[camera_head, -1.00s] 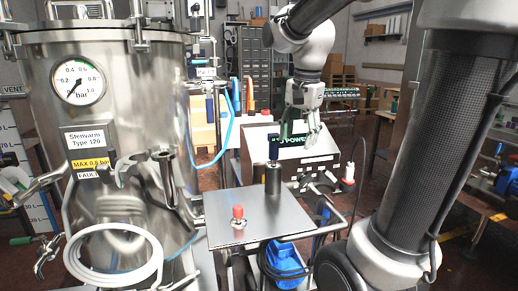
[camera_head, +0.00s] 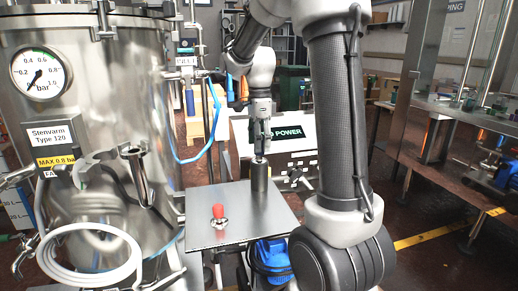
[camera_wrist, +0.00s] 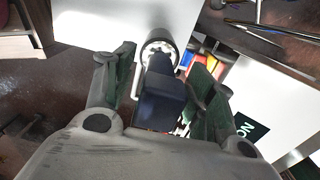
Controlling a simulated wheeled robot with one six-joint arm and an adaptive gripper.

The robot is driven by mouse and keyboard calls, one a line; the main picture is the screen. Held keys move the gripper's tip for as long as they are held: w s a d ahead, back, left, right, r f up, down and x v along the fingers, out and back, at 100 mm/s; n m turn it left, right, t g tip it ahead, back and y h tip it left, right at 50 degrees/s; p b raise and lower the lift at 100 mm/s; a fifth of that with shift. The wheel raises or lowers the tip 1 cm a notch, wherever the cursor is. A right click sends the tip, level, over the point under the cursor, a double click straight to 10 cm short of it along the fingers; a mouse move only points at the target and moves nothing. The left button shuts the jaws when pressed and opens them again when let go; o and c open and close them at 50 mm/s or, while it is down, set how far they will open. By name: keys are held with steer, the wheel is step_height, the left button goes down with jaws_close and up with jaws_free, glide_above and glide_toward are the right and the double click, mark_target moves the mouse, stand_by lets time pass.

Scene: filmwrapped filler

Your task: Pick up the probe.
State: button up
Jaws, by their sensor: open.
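The probe shows in the wrist view as a dark blue block-like handle (camera_wrist: 160,103). It stands in a round metal holder (camera_wrist: 159,50), which is the dark upright cylinder (camera_head: 259,178) on the metal plate in the head view. My gripper (camera_head: 262,143) points down right above the holder and hides most of the handle there. In the wrist view my gripper (camera_wrist: 162,82) is open, with one green-padded finger on each side of the handle. A small gap shows on the left; on the right the finger is very close, and I cannot tell whether it touches.
A red-capped fitting (camera_head: 219,214) stands on the plate (camera_head: 208,236) left of the holder. The steel tank (camera_head: 95,120) rises at the left, with a coiled white hose (camera_head: 92,282). A white power box (camera_head: 296,150) stands behind the plate.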

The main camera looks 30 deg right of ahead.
steer(key=shift+f, duration=0.4)
steer(key=c, duration=1.2)
jaws_close()
steer(key=shift+r, duration=0.2)
